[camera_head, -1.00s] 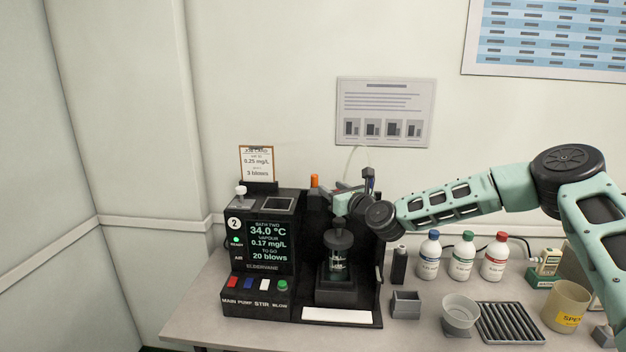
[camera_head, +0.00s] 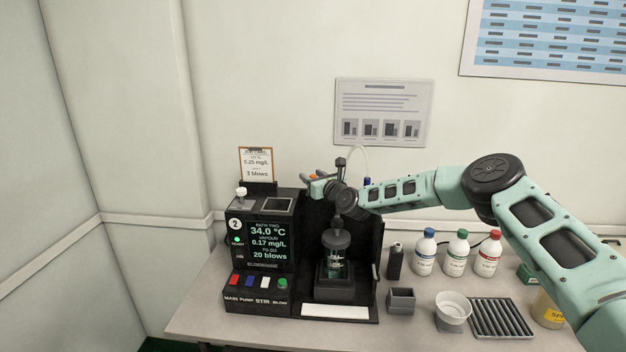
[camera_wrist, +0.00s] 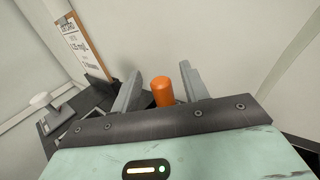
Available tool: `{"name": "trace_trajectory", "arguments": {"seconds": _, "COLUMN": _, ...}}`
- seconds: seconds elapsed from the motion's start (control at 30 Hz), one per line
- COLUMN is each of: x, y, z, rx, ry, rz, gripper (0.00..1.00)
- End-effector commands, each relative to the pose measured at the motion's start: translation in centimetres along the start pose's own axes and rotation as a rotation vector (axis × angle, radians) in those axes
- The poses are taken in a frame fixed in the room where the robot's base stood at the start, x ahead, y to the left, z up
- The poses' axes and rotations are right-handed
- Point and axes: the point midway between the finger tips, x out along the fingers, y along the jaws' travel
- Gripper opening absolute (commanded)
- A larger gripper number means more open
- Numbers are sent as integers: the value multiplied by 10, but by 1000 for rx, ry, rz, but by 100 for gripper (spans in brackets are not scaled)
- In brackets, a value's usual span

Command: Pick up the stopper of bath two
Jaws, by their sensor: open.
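Bath two is the dark unit (camera_head: 262,282) marked "2", with a lit screen reading 34.0 °C and 20 blows. An upright orange cylinder, which looks like the stopper (camera_wrist: 163,92), stands between the fingers of my gripper (camera_wrist: 160,86) in the wrist view. The fingers are open, with a gap on either side of it. In the head view my gripper (camera_head: 312,178) is above the back of the unit and mostly hides the orange piece. A glass vessel with a dark round lid (camera_head: 337,238) stands in the unit's bay below my wrist.
A white knob (camera_head: 241,191) and a job card (camera_head: 257,164) are on the unit's top left. To the right are a black bottle (camera_head: 395,262), several capped bottles (camera_head: 457,254), a grey box (camera_head: 401,301), a white bowl (camera_head: 453,307) and a ribbed rack (camera_head: 502,318).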

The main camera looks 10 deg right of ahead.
Motion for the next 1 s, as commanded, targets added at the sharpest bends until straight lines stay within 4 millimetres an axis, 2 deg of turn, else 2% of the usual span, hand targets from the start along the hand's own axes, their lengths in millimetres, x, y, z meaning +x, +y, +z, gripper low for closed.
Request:
{"name": "trace_trajectory", "arguments": {"seconds": 0.3, "x": 4, "y": 0, "z": 0, "rx": 0, "ry": 0, "rz": -1, "gripper": 45}}
{"name": "trace_trajectory", "arguments": {"seconds": 0.33, "x": 4, "y": 0, "z": 0, "rx": 0, "ry": 0, "rz": -1, "gripper": 39}}
{"name": "trace_trajectory", "arguments": {"seconds": 0.47, "x": 4, "y": 0, "z": 0, "rx": 0, "ry": 0, "rz": -1, "gripper": 3}}
{"name": "trace_trajectory", "arguments": {"seconds": 0.5, "x": 4, "y": 0, "z": 0, "rx": 0, "ry": 0, "rz": -1, "gripper": 0}}
{"name": "trace_trajectory", "arguments": {"seconds": 0.83, "x": 4, "y": -1, "z": 4, "rx": -1, "ry": -1, "rz": -1, "gripper": 0}}
{"name": "trace_trajectory", "arguments": {"seconds": 1.0, "x": 3, "y": -1, "z": 28, "rx": -1, "ry": -5, "rz": 0, "gripper": 0}}
